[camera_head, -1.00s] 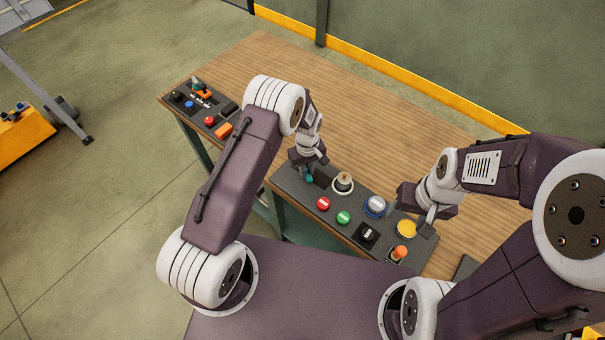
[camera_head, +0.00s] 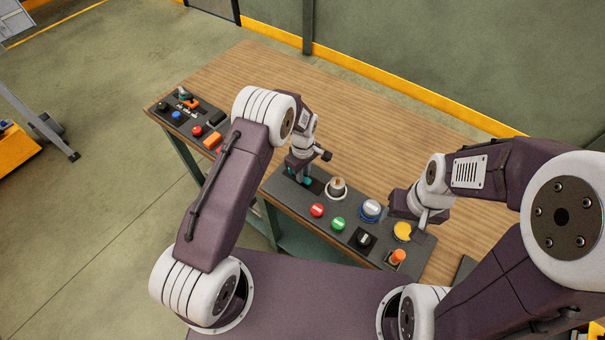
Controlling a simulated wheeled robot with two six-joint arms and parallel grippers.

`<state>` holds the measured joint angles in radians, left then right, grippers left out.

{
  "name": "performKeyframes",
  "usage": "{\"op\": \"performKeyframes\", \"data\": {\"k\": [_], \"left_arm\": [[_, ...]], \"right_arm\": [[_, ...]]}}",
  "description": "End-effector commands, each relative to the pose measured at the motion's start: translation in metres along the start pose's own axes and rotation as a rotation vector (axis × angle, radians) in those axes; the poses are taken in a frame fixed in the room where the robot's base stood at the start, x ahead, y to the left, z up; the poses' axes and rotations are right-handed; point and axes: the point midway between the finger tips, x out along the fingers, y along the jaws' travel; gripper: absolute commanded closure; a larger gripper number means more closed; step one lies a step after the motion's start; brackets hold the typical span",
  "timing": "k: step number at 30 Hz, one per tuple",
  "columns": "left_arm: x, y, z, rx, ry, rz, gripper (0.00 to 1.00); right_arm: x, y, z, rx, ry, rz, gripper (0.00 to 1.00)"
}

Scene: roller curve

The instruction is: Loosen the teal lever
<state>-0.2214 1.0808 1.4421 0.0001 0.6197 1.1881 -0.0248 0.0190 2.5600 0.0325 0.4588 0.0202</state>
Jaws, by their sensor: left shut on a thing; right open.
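The teal lever (camera_head: 305,180) shows as a small teal patch at the left end of the near black control panel (camera_head: 282,184). My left gripper (camera_head: 301,174) is over it, shut on it, and hides most of it. The lever's full shape and angle cannot be told. My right gripper (camera_head: 421,214) is open and empty, above the panel's right part by the yellow button.
The near panel carries a white-ringed knob (camera_head: 337,187), red button (camera_head: 317,210), green button (camera_head: 338,223), blue-ringed button (camera_head: 371,209), yellow button (camera_head: 403,231) and orange switch (camera_head: 397,256). A second panel (camera_head: 215,117) sits far left. The wooden table (camera_head: 370,130) is clear behind.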

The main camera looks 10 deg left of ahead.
Motion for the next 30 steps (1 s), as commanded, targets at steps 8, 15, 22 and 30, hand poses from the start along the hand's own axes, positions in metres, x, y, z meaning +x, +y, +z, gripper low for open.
{"op": "performKeyframes", "data": {"k": [8,15,22,30], "left_arm": [[-0.003,0.003,-0.002,0.002,0.004,0.009,0.60],[-0.001,0.001,-0.001,0.001,0.002,0.004,0.60],[-0.029,0.002,-0.001,0.002,0.004,0.009,0.60],[-0.082,0.002,-0.001,0.002,0.004,0.009,0.60]], "right_arm": [[-0.001,0.000,0.000,0.000,0.000,0.000,0.40],[0.000,0.000,0.000,0.000,0.000,0.000,0.40],[0.010,0.000,0.001,0.000,0.000,0.000,0.40],[0.021,0.000,0.002,0.000,0.000,0.000,0.40]]}}
